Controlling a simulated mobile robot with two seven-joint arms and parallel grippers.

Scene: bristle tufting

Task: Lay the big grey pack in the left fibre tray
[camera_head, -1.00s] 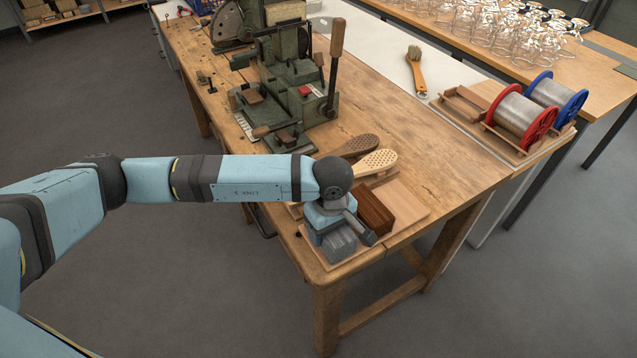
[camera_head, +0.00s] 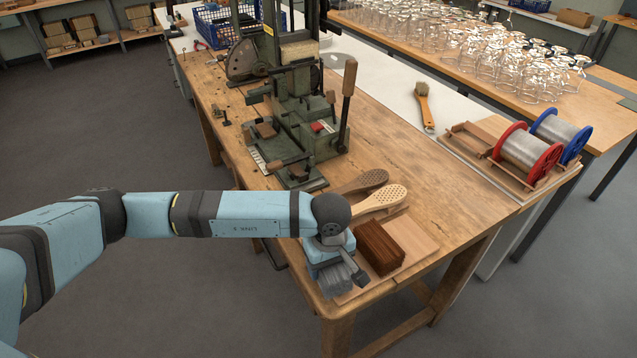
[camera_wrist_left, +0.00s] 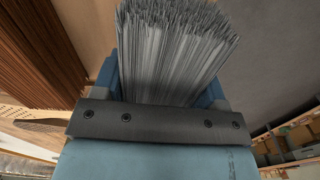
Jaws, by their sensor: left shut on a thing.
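The big grey pack (camera_head: 340,281) is a bundle of thin grey fibres at the near corner of the wooden bench. My left gripper (camera_head: 331,257) is shut on it from above; the jaws hide part of the pack. In the left wrist view the grey pack (camera_wrist_left: 175,50) spreads out beyond the gripper. A light wooden tray or board (camera_head: 418,232) lies at this bench end, with a dark brown pack (camera_head: 381,247) on it, just right of the grey pack. I cannot tell whether the grey pack touches the wood below. My right gripper is not in view.
Two brush bodies, one dark (camera_head: 362,182) and one pale with holes (camera_head: 382,200), lie behind the brown pack. A green machine (camera_head: 305,120) stands farther back. Wire spools (camera_head: 528,152) and a brush (camera_head: 424,106) are at the right. Open floor lies left of the bench.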

